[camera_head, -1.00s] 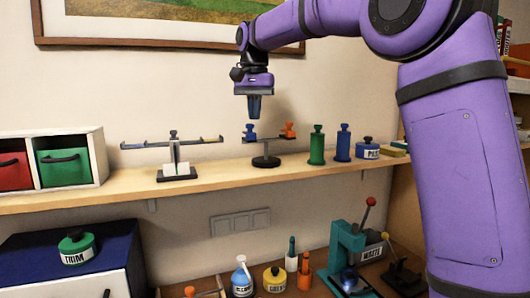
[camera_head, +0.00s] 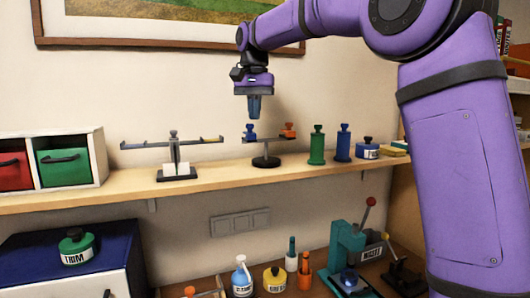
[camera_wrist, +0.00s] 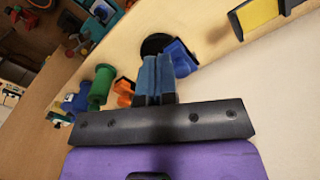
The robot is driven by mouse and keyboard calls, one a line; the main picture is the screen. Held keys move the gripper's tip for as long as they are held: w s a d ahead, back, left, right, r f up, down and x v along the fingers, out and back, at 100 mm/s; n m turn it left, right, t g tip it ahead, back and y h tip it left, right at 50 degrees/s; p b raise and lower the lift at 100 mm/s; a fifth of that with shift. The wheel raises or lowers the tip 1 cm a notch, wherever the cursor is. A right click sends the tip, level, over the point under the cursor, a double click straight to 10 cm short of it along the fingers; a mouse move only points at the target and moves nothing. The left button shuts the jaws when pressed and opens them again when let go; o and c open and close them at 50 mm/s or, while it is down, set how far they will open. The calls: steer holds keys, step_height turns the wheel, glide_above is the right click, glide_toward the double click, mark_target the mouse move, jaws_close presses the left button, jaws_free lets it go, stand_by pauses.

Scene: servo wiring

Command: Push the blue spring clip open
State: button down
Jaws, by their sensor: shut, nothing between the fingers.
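The blue spring clip (camera_head: 249,131) sits on the left end of a crossbar on a small black stand (camera_head: 265,161) on the wooden shelf. An orange clip (camera_head: 288,130) sits on the bar's right end. My gripper (camera_head: 254,116) is shut and empty, pointing down just above the blue clip and a little to its right. In the wrist view, the blue clip (camera_wrist: 181,58) shows just right of my shut blue-grey fingers (camera_wrist: 155,70). The orange clip (camera_wrist: 124,92) is to their left, partly hidden. I cannot tell whether the fingertips touch anything.
A green weight (camera_head: 317,147) and a blue weight (camera_head: 343,145) stand right of the stand, with a labelled pot (camera_head: 367,149) beyond. A balance (camera_head: 175,160) stands to the left. Shelf on both sides of the stand's base is clear. The wall is close behind.

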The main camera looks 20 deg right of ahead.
steer(key=shift+f, duration=1.7)
steer(key=shift+w+d+r, duration=0.1)
steer(key=shift+w+r, duration=0.15)
steer(key=shift+w, duration=1)
steer(key=shift+w+d+r, duration=0.1)
steer(key=shift+w+r, duration=0.1)
steer(key=shift+w, duration=1.05)
steer(key=shift+r, duration=0.1)
steer(key=shift+s+r, duration=0.15)
steer(key=shift+r, duration=0.55)
steer(key=shift+s+r, duration=0.15)
steer(key=shift+r, duration=0.55)
steer(key=shift+s+a+r, duration=0.1)
steer(key=shift+s+r, duration=0.3)
steer(key=shift+r, duration=0.3)
steer(key=shift+s+a+r, duration=0.1)
steer(key=shift+s+r, duration=0.25)
steer(key=shift+r, duration=0.35)
